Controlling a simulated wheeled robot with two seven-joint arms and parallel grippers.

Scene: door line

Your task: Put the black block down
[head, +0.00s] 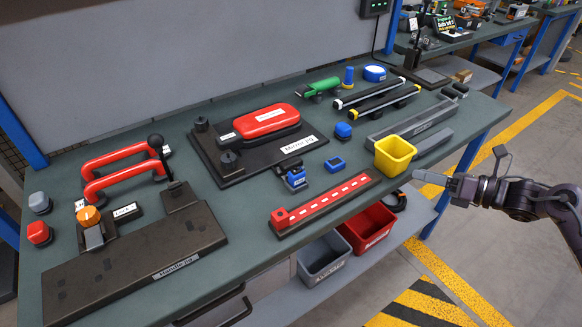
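I cannot pick out a separate black block in the head view, either on the bench or at my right gripper. My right gripper (432,182) is over the aisle side of the bench, just right of the yellow bin (395,155). Its grey fingers point left, and I see them nearly from the side, so the gap between them and anything in it cannot be made out. My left gripper is not in view.
Grey (322,260) and red bins (368,228) sit below.

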